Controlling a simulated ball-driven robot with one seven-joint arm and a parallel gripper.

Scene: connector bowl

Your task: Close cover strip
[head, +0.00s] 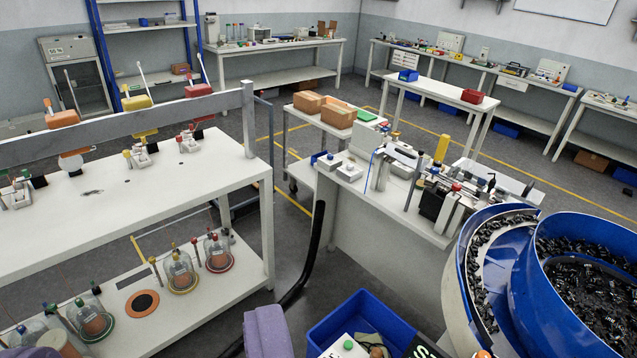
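I cannot make out a cover strip for certain in this view. The blue vibratory bowl (535,290) stands at the lower right, with many small dark connectors in it and along its outer track. A white workbench (375,232) with a small assembly device stands left of and behind the bowl. A row of small parts, including a yellow upright block (441,149) and a black block (433,202), sits on that bench. They are too small to tell whether any part is an open or shut cover. I do not see my gripper.
A white bench (200,212) with glass domes on its lower shelf fills the left. A blue bin (335,322) and a purple object (268,332) are at the bottom edge. A black curved hose (308,260) stands between the benches. Grey floor shows between the benches.

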